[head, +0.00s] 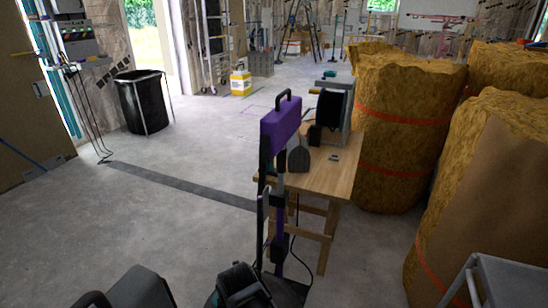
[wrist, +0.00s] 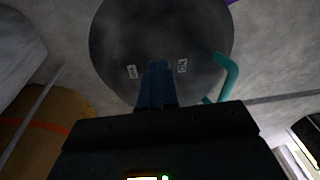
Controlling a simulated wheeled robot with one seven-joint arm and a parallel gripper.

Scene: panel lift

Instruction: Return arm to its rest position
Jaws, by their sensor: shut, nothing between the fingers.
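My gripper (wrist: 158,66) shows in the wrist view with its blue fingers together and nothing between them. Beyond the fingers is a large dark grey round disc (wrist: 160,30) with two small pale labels. A teal curved bar (wrist: 226,76) is at the disc's right. I cannot tell how far the fingertips are from the disc. In the head view a tall purple-and-black device (head: 281,122) with a top handle stands in the middle, in front of the wooden table. Dark parts at the bottom edge are probably my arm; the fingers cannot be made out there.
The wooden table (head: 335,178) carries a black reel (head: 329,108). Large wrapped yellow-brown rolls (head: 402,135) fill the right side. A grey cart (head: 505,280) is at bottom right. A black bin (head: 142,103) and a yellow container (head: 240,83) stand farther back. Floor at left is largely clear.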

